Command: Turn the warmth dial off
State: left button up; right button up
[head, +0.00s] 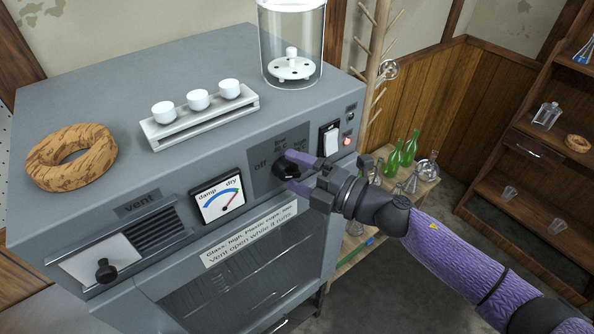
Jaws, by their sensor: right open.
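The black warmth dial (284,168) sits on a dark plate on the front of the grey cabinet (110,82). "Off" is printed left of the dial, with other settings above it; the small marks are hard to read. I cannot tell which way the dial points, as it is partly hidden by my gripper. My right gripper (290,170) is open at the dial, one purple finger above it and one below. Whether the fingers touch the dial is unclear. My left gripper is not in view.
The damp/dry gauge (217,198) has its needle towards dry. A white switch (330,139) and red lamp (347,141) lie right of the dial. The vent slider knob (105,271) is lower left. A cork ring (71,157), cup rack (200,121) and glass jar (292,38) stand on top.

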jog(key=b+v, duration=0.2)
jog(key=v, duration=0.7)
jog(key=shift+d, duration=0.3)
jog(key=shift+s, duration=0.1)
